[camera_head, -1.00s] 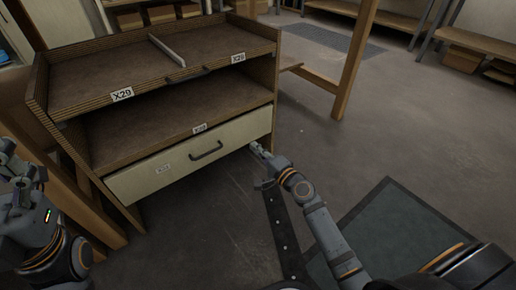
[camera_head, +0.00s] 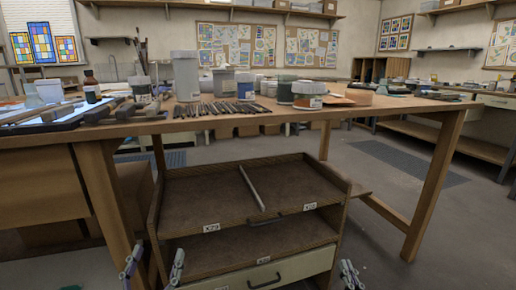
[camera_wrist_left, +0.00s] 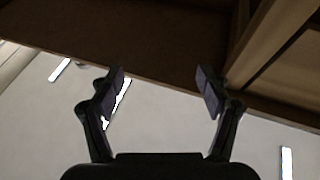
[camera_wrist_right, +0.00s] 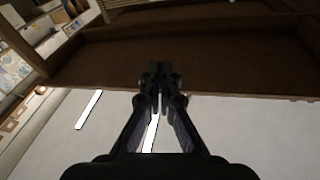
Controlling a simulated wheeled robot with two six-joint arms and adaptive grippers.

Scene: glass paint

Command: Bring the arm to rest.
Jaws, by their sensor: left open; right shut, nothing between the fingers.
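My left gripper (camera_head: 155,258) is at the bottom edge of the head view, left of the low shelf unit. Its two fingers stand apart with nothing between them, as the left wrist view also shows (camera_wrist_left: 161,88). My right gripper (camera_head: 349,270) is at the bottom edge, just right of the unit's drawer. Its fingers are together and empty in the right wrist view (camera_wrist_right: 155,78). Both arms are mostly below the head view. Both wrist views look up at a brown wooden underside and a pale ceiling with lights.
The shelf unit (camera_head: 215,222) with a cream drawer (camera_head: 300,268) stands beneath the wooden workbench (camera_head: 240,122). The bench carries jars, a row of dark tools and hammers. Bench legs (camera_head: 436,185) stand nearby. Open floor (camera_head: 375,240) lies to the right.

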